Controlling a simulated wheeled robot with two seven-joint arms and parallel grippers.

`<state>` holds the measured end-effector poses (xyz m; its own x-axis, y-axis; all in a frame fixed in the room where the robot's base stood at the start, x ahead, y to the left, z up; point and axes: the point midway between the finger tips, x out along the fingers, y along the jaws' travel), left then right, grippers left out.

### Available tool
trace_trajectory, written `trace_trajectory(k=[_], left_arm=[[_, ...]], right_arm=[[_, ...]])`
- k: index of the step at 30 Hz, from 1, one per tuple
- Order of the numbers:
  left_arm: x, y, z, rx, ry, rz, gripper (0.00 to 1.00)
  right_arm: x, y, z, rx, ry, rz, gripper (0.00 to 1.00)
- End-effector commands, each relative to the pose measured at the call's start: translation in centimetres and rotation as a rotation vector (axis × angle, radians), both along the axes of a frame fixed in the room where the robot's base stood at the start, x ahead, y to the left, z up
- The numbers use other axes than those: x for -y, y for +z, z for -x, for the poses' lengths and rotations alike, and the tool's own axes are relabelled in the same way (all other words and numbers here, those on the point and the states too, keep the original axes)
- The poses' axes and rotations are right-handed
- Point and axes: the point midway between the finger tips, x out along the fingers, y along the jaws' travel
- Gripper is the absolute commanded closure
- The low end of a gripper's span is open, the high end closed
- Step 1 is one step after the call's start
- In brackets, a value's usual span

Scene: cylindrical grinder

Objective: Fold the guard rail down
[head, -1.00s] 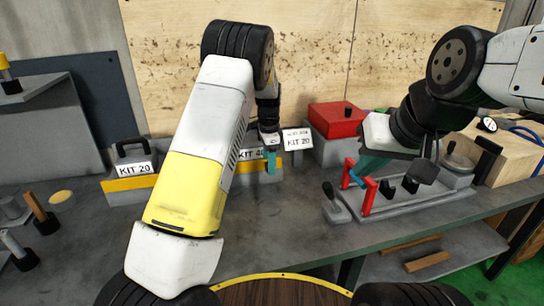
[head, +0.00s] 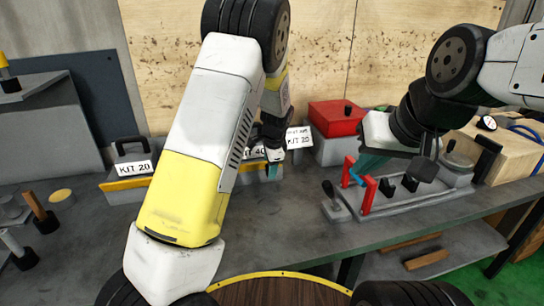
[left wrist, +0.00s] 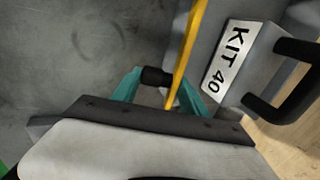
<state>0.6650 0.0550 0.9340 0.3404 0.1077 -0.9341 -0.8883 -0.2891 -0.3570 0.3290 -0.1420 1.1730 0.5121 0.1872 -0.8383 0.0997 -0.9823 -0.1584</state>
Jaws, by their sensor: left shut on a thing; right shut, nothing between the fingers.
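The yellow guard rail (head: 126,184) runs along the front of the kit boxes on the bench, its middle hidden behind my left arm. In the left wrist view the yellow rail (left wrist: 189,55) runs beside the KIT 40 box, with a black knob (left wrist: 157,76) next to it. My left gripper (left wrist: 154,88) has its teal fingers on both sides of this knob and is shut on it. In the head view my left gripper (head: 272,171) is small and partly hidden. My right gripper (head: 372,164) is shut and empty over the fixture at right.
A fixture with red posts (head: 369,194) stands under my right gripper. Loose tools (head: 42,218) stand at far left. The bench front (head: 285,235) is clear.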

Motion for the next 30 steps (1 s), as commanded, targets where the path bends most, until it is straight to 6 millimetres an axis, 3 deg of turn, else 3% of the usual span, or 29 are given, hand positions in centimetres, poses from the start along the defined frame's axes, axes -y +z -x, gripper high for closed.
trace_trajectory(k=[1,12,30], left_arm=[[0.4,-0.5,0.8,0.014,-0.006,-0.015,0.89],[0.5,-1.5,1.3,0.189,-0.004,-0.072,0.89],[0.4,-1.9,1.4,0.228,-0.001,-0.085,0.89]], right_arm=[[0.0,0.0,0.0,0.000,0.000,0.000,1.00],[0.0,0.0,0.0,0.000,0.000,0.000,1.00],[0.0,0.0,0.0,0.000,0.000,0.000,1.00]])
